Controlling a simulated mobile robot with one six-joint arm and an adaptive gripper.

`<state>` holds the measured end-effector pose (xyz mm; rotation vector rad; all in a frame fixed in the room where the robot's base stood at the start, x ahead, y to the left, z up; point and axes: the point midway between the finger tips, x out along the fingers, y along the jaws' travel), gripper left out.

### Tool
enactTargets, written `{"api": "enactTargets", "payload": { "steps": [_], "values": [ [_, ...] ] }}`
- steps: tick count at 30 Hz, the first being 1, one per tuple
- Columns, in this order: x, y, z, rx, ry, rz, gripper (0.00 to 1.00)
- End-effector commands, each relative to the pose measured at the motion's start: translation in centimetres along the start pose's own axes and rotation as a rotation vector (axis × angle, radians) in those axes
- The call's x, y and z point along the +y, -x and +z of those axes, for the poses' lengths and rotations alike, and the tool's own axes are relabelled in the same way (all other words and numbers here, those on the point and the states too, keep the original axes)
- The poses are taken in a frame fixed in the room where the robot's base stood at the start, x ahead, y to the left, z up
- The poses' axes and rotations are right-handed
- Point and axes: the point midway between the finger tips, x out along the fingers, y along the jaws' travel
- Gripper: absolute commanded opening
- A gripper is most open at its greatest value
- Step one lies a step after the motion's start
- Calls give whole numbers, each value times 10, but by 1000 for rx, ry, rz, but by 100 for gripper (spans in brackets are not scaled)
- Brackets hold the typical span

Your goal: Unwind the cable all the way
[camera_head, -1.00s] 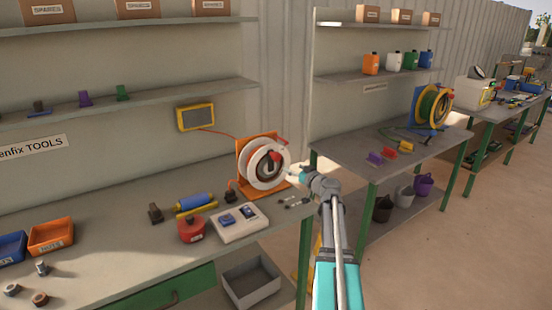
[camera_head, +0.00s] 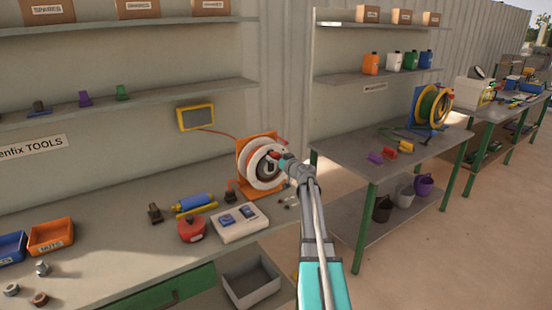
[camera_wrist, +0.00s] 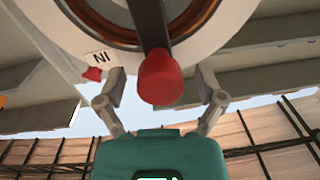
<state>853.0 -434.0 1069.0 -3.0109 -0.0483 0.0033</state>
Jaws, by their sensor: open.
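The cable reel (camera_head: 245,172) has an orange stand and a white drum, and sits at the right end of the near workbench. An orange-red cable (camera_head: 222,132) runs from it to a yellow-framed box (camera_head: 195,117) on the wall. In the wrist view, a dark crank arm (camera_wrist: 150,25) with a red knob (camera_wrist: 160,78) crosses the drum face, and a small white label (camera_wrist: 101,58) reads like IN upside down. My gripper (camera_wrist: 161,90) is open, its fingers on either side of the knob with gaps. In the head view my gripper (camera_head: 284,162) covers part of the drum.
A white switch box (camera_head: 240,222), a red round container (camera_head: 191,230) and a blue roller (camera_head: 195,201) stand on the bench left of the reel. A second reel (camera_head: 433,106) is on the far bench. A gap separates the two benches.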

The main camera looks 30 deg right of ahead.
Motion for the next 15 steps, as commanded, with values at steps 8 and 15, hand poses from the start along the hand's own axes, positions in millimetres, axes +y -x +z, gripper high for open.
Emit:
{"api": "enactTargets", "payload": {
  "steps": [8, 15],
  "values": [
    [0, -1, 0, 0, 0, 0, 88],
    [0, -1, 0, 0, 0, 0, 51]
  ]
}}
